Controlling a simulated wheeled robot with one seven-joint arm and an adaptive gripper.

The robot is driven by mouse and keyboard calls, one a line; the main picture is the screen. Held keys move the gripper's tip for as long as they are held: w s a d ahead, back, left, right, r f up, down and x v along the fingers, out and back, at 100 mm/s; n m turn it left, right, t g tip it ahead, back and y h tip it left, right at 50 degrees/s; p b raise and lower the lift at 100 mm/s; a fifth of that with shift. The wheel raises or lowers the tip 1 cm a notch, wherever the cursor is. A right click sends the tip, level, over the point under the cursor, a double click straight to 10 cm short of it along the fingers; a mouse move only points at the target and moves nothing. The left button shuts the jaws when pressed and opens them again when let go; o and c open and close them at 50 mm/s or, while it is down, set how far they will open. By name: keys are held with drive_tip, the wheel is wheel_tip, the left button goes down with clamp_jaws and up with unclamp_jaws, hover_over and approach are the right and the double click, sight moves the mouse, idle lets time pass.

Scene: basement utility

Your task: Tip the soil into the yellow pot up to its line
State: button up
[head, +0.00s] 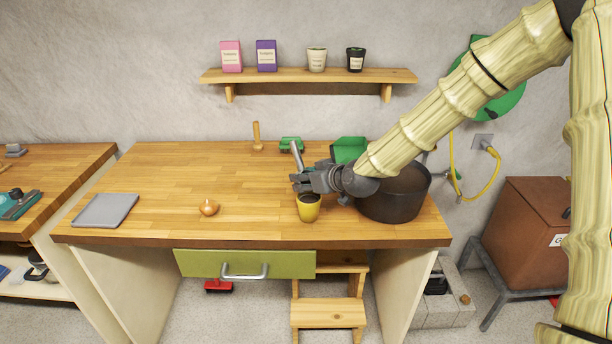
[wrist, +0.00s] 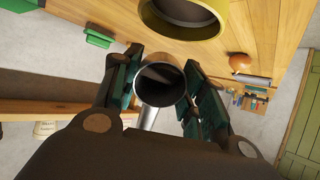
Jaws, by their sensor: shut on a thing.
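The yellow pot (head: 308,211) stands upright on the wooden worktop near its front edge. Its rim (wrist: 224,22) also shows at the top of the wrist view; its inside looks dark, and I cannot tell the soil level or see a line. My gripper (head: 301,181) is just above the yellow pot, close to its rim. In the wrist view my gripper (wrist: 162,82) is shut on a metal cup-like scoop (wrist: 161,88) with a thin handle. The scoop's inside looks dark; I cannot tell whether soil is in it. A large dark tub (head: 391,207) stands right of the pot, with brownish contents partly hidden by my arm.
A round copper-coloured object (head: 208,208) and a grey slab (head: 106,211) lie to the left. Green objects (head: 291,143) (head: 348,149) and a wooden peg (head: 256,137) stand behind. A wall shelf (head: 310,76) holds packets and small pots. The worktop's left middle is clear.

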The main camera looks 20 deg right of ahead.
drive_tip(key=shift+r+p, duration=0.25)
drive_tip(key=shift+p, duration=0.1)
drive_tip(key=shift+w+r+g+p, duration=0.1)
drive_tip(key=shift+g+p, duration=0.4)
drive_tip(key=shift+p, duration=0.4)
drive_tip(key=shift+a+g+h+p, duration=0.1)
drive_tip(key=shift+g+h+p, duration=0.2)
drive_tip(key=shift+p, duration=0.4)
drive_tip(key=shift+f+g+p, duration=0.2)
drive_tip(key=shift+g+p, duration=0.1)
drive_tip(key=shift+p, duration=0.15)
drive_tip(key=shift+w+r+p, duration=0.1)
drive_tip(key=shift+p, duration=0.4)
drive_tip(key=shift+r+g+h+p, duration=0.15)
drive_tip(key=shift+g+h+p, duration=0.2)
drive_tip(key=shift+p, duration=0.5)
drive_tip(key=shift+w+g+p, duration=0.1)
drive_tip(key=shift+g+p, duration=0.35)
drive_tip(key=shift+p, duration=0.2)
drive_tip(key=shift+f+g+h+p, duration=0.2)
drive_tip(key=shift+g+h+p, duration=0.1)
drive_tip(key=shift+p, duration=0.15)
drive_tip(key=shift+p, duration=0.6)
